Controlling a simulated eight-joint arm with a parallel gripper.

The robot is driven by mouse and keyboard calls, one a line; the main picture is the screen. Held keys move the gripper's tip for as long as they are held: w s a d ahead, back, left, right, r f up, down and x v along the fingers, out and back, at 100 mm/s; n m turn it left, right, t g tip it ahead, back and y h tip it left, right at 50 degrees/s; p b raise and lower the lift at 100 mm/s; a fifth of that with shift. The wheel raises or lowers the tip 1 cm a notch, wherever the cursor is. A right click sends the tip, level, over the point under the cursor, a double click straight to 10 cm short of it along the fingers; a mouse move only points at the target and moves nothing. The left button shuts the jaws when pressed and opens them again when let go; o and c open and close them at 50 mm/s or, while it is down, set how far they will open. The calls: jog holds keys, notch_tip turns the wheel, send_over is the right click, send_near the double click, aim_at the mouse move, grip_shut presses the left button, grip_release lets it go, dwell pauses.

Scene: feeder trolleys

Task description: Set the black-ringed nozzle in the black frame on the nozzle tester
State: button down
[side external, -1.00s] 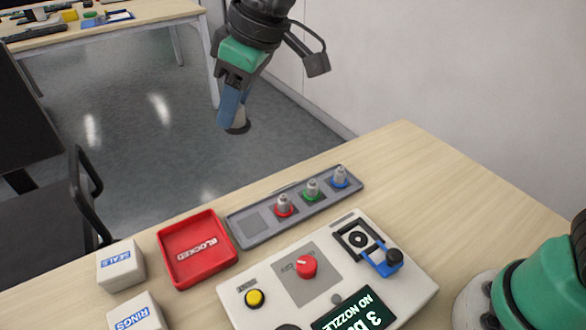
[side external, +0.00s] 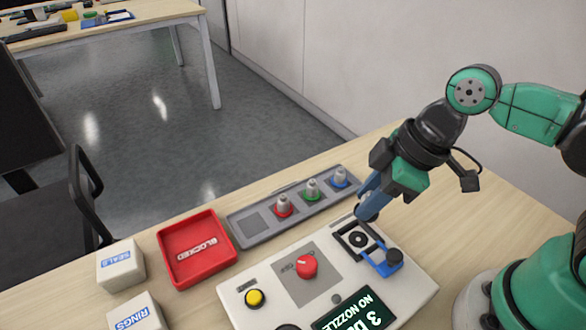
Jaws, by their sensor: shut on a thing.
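My gripper (side external: 368,205) has blue fingers and points down and to the left at the far edge of the nozzle tester (side external: 270,262). It is shut on the black-ringed nozzle (side external: 366,214), mostly hidden by the fingers; only a dark bit shows at the tips. The black frame (side external: 342,232) on the tester's far right part has a dark round hole in the middle and no nozzle in it. The nozzle is beyond the frame; I cannot tell its height above the tester. A blue clamp with a black knob (side external: 394,256) stands at the frame's near right side.
A grey tray (side external: 240,236) behind the tester holds red-, green- and blue-ringed nozzles, with its left place empty. A red BLOCKED bin (side external: 172,242) and white SEALS (side external: 120,265) and RINGS (side external: 137,312) boxes stand left. The tester display (side external: 354,312) reads NO NOZZLE.

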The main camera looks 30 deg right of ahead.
aim_at(359, 239)
jog(key=shift+f, duration=2.65)
jog(key=shift+f, duration=0.4)
jog(key=c, duration=0.5)
grip_release()
jog(key=shift+c, duration=0.2)
jog(key=shift+r, duration=0.15)
jog(key=shift+v, duration=2.65)
jog(key=shift+d, duration=0.1)
